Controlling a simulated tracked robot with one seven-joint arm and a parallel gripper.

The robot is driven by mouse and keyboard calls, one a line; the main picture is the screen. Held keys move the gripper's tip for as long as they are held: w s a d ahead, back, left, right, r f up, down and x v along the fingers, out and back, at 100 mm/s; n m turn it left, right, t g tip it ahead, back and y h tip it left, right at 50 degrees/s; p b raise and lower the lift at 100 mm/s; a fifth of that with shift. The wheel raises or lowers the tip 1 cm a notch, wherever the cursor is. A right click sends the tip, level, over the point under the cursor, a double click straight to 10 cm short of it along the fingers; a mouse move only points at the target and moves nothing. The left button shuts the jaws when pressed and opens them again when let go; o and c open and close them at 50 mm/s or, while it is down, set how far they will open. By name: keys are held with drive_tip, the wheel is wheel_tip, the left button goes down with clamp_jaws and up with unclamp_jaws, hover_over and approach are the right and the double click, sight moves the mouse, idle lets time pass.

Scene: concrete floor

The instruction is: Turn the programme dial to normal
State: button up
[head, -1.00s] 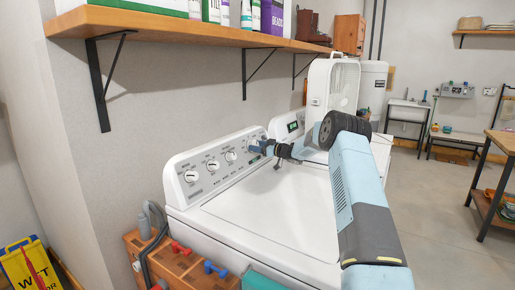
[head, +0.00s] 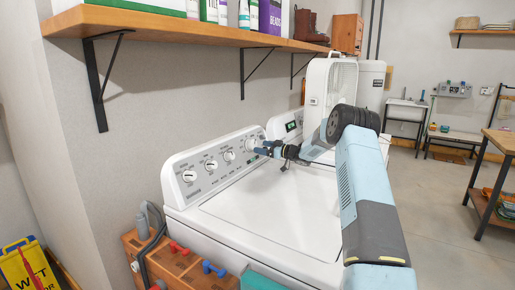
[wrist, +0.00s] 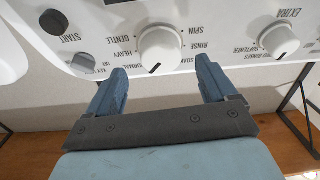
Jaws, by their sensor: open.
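The programme dial (wrist: 160,50) is a white round knob with a dark pointer line. It sits on the white washer's control panel (wrist: 225,20), with printed words around it. In the wrist view the words are upside down, and the pointer line is at the dial's lower edge, between NORMAL and SOAK. My gripper (wrist: 160,70) is open, with one blue finger to each side below the dial; I see no contact. In the head view my gripper (head: 262,149) is just right of the dial (head: 250,145) at the panel's far end.
Another dial (wrist: 279,41) and a dark START button (wrist: 53,21) flank the programme dial. A wooden shelf (head: 180,30) with bottles and black brackets hangs above the washer. A white fan (head: 331,88) stands behind my arm. The washer lid (head: 270,205) is clear.

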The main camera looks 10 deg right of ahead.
drive_tip(key=v, duration=0.9)
drive_tip(key=shift+s, duration=0.1)
drive_tip(key=s+a+r+m+t+h, duration=0.1)
drive_tip(key=a+r+m+h, duration=0.15)
drive_tip(key=r, duration=0.45)
drive_tip(key=s+a+r+m+t+h, duration=0.1)
drive_tip(key=s+r+t+h, duration=0.1)
drive_tip(key=r+h, duration=0.35)
drive_tip(key=s+r+m+g+h, duration=0.1)
drive_tip(key=s+r+m+h, duration=0.1)
drive_tip(key=s+r, duration=0.35)
drive_tip(key=s+a+r+m+g+h, duration=0.1)
drive_tip(key=s+r+h, duration=0.2)
drive_tip(key=s, duration=0.6)
drive_tip(key=s+r+m+g+h, duration=0.15)
drive_tip(key=s+r, duration=0.25)
drive_tip(key=s, duration=0.4)
drive_tip(key=s+a+f+g, duration=0.2)
drive_tip(key=s+f, duration=0.1)
drive_tip(key=s, duration=0.9)
drive_tip(key=s+a+f+m+g+y, duration=0.1)
drive_tip(key=s+a+f+g, duration=0.1)
drive_tip(key=s, duration=1)
drive_tip(key=s+a+f+m+g, duration=0.1)
drive_tip(key=s+f, duration=0.4)
drive_tip(key=s, duration=0.8)
drive_tip(key=shift+a+g, duration=0.55)
drive_tip(key=shift+a, duration=0.6)
